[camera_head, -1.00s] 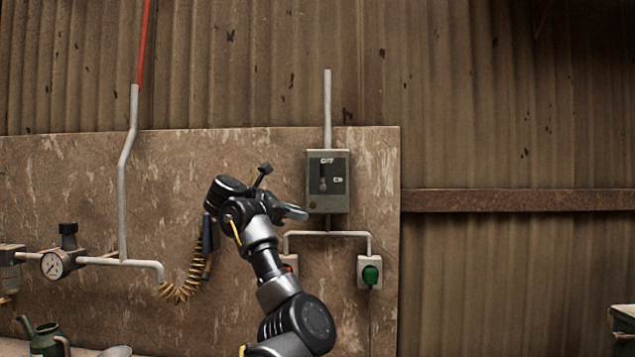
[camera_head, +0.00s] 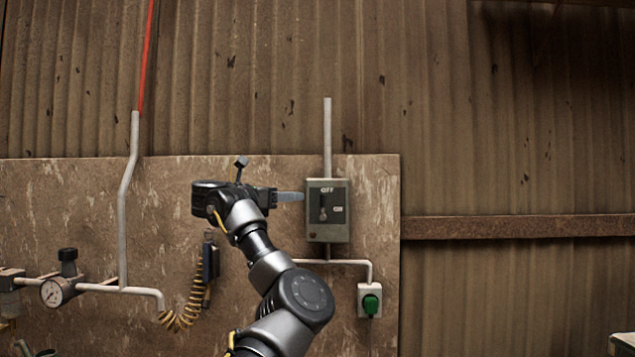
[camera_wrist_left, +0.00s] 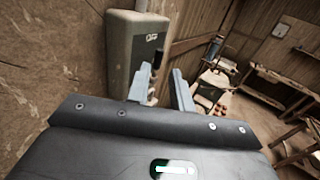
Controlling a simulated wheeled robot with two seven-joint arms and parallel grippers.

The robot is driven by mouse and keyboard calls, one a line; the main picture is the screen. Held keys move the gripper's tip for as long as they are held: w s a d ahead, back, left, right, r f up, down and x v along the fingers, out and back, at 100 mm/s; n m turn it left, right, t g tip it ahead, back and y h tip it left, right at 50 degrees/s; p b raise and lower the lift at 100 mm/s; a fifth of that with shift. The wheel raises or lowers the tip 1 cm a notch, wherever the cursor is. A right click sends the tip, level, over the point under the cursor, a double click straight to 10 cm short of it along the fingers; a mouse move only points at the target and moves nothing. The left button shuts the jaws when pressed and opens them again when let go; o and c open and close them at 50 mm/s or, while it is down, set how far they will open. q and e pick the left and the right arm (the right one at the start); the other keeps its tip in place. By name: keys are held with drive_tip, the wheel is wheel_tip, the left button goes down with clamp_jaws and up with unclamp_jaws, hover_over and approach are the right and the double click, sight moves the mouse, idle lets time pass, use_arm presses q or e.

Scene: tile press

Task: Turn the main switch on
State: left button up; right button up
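The main switch box (camera_head: 328,231) is grey-green and hangs on the wall board, with OFF marked at the top and ON at the right. Its dark lever (camera_head: 323,207) stands on the front face; its exact setting is hard to tell. My left gripper (camera_head: 302,196) points right, with its fingertips at the box's left edge in the head view. In the left wrist view the two fingers (camera_wrist_left: 162,84) are apart, with a gap between them. The box (camera_wrist_left: 122,45) rises behind them, and its dark lever (camera_wrist_left: 157,62) shows near the gap. Contact cannot be told. My right gripper is not in view.
A green push button (camera_head: 370,304) sits on a small box below right. A coiled yellow hose (camera_head: 190,302) and a pressure gauge (camera_head: 53,292) are on the board to the left. A rusty beam (camera_head: 520,227) crosses the wall at right.

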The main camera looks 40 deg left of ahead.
sight(317, 196)
use_arm(q)
drive_tip(key=p+x, duration=0.5)
drive_tip(key=x, duration=0.2)
drive_tip(key=shift+r, duration=0.1)
drive_tip(key=shift+w+d, duration=0.2)
drive_tip(key=shift+w, duration=0.25)
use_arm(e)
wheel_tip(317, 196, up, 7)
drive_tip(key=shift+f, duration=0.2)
use_arm(q)
clamp_jaws()
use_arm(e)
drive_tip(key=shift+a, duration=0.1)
